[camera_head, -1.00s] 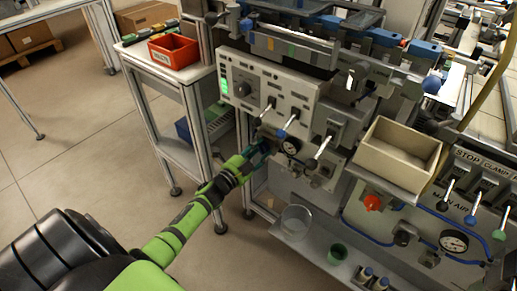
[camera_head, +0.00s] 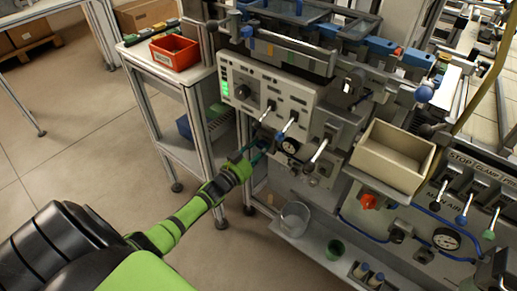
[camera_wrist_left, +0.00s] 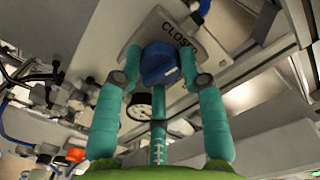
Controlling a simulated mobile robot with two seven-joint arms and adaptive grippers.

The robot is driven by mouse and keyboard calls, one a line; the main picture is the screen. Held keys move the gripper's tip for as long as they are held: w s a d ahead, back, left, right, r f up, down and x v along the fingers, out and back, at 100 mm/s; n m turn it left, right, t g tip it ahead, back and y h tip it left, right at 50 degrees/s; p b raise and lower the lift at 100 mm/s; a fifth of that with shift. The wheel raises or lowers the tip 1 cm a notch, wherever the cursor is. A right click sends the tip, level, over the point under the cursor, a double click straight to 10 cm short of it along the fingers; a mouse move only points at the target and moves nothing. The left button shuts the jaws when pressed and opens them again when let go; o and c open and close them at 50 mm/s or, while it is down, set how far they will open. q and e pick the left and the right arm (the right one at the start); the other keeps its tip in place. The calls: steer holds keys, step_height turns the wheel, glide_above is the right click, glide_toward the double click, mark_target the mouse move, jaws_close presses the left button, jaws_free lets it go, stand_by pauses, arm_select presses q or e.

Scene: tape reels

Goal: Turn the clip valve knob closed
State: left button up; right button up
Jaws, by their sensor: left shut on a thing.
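The clip valve knob (camera_wrist_left: 160,64) is blue and sits in front of a grey plate (camera_wrist_left: 150,25) marked CLOSED in the left wrist view. My left gripper (camera_wrist_left: 161,80) has teal fingers, one on each side of the knob, and is shut on it. In the head view my left gripper (camera_head: 256,153) reaches the lower left of the grey machine panel, and the knob is too small and covered to make out. The knob's pointing direction is not clear. My right gripper is not in view.
A beige bin (camera_head: 393,155) and a red knob (camera_head: 368,201) are farther right. A clear cup (camera_head: 295,217) stands on the shelf below. Floor at the left is open.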

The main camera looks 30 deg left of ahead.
arm_select(q)
steer(key=shift+r+n, duration=0.2)
steer(key=shift+n, duration=0.6)
steer(key=shift+w, duration=0.1)
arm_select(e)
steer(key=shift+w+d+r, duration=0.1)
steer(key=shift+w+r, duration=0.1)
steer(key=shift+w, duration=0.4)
arm_select(q)
steer(key=shift+n, duration=0.3)
steer(key=o, duration=1.1)
steer(key=shift+o, duration=0.2)
steer(key=shift+f, duration=0.1)
